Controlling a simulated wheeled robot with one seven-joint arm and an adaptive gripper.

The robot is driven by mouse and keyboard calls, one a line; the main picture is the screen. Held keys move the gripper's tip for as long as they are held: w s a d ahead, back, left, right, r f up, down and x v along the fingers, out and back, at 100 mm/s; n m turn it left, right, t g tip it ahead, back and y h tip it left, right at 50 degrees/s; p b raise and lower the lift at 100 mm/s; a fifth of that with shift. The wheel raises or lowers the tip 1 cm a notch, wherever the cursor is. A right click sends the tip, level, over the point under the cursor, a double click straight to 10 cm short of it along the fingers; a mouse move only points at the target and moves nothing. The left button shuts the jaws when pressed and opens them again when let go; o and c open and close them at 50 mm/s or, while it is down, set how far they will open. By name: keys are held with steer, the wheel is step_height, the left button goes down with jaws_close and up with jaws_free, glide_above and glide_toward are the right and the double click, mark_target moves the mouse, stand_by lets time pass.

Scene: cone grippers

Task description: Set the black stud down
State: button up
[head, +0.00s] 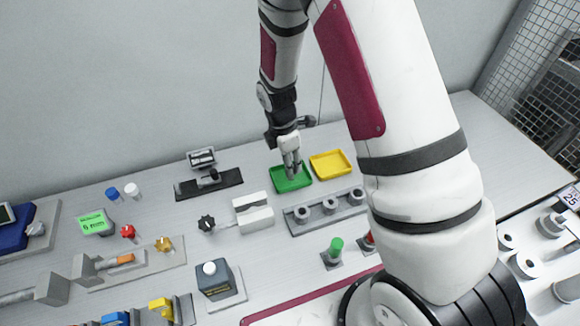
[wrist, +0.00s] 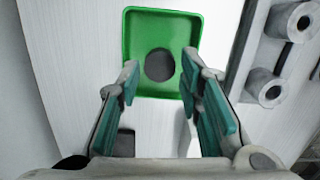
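The green tray (head: 304,184) stands on the table under my gripper (head: 291,168) in the head view. In the wrist view the green tray (wrist: 138,22) is straight ahead. A dark round piece (wrist: 160,65), which looks like the black stud, lies in it. My gripper (wrist: 160,72) also shows there with its two teal-padded fingers apart, one on each side of the dark piece, with gaps between. The stud's height and lower part cannot be made out. In the head view the fingers hide the inside of the tray, and I cannot see the stud.
A yellow tray (head: 330,164) stands just right of the green one. A grey block with several round sockets (head: 329,207) lies in front of them. A white block (head: 253,212) and a black stand (head: 209,184) are to the left. Bare table lies behind the stand.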

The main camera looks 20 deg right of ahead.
step_height(320, 180, up, 18)
steer(key=s+m+t, duration=0.1)
steer(key=s+m, duration=0.2)
steer(key=m, duration=0.1)
steer(key=s+r+m+t+y, duration=0.1)
steer(key=s+r+m+t, duration=0.3)
steer(key=s+r+m, duration=1.1)
steer(key=s+b, duration=0.1)
steer(key=s, duration=0.3)
steer(key=shift+d+r, duration=0.2)
steer(key=shift+r, duration=0.2)
steer(key=shift+w, duration=0.1)
